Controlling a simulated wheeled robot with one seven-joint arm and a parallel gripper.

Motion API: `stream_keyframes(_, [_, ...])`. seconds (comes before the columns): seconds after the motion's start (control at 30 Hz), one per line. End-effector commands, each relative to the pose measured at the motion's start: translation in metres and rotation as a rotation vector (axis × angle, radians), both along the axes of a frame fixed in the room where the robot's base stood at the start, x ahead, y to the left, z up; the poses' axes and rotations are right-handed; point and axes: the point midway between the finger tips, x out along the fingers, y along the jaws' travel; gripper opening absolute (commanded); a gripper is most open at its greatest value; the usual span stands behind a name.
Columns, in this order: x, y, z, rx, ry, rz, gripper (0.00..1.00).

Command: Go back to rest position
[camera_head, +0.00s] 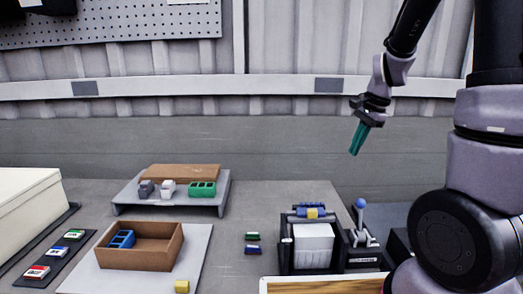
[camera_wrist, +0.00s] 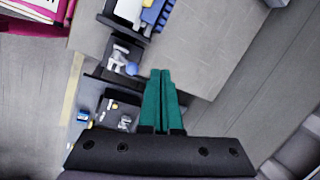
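My gripper (camera_head: 355,150) hangs high over the right part of the work area, with its teal fingers pointing down and slightly left. In the wrist view the two fingers (camera_wrist: 161,74) lie side by side with their tips together, and nothing shows between them. The gripper is shut and empty, apart from everything on the table. Below it stand a black holder with a white block (camera_head: 313,245) and a small device with a blue ball-topped lever (camera_head: 361,206). The blue ball also shows in the wrist view (camera_wrist: 131,69), left of the fingers.
A brown open box (camera_head: 165,257) with a blue part inside stands at the front left. A raised grey stand (camera_head: 220,201) behind it carries small parts. The air around my gripper is clear.

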Motion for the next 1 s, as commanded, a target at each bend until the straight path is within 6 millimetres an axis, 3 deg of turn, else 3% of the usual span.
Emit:
stream_keyframes(0.03, [-0.009,0.004,0.022,0.008,-0.049,0.051,0.00])
stream_keyframes(0.2, [-0.046,0.015,0.078,-0.012,-0.199,0.244,0.00])
stream_keyframes(0.5, [-0.123,0.029,0.149,-0.183,-0.449,0.555,0.00])
stream_keyframes(0.73, [-0.160,0.033,0.167,-0.317,-0.541,0.688,0.00])
stream_keyframes(1.0, [-0.166,0.034,0.168,-0.342,-0.552,0.709,0.00])
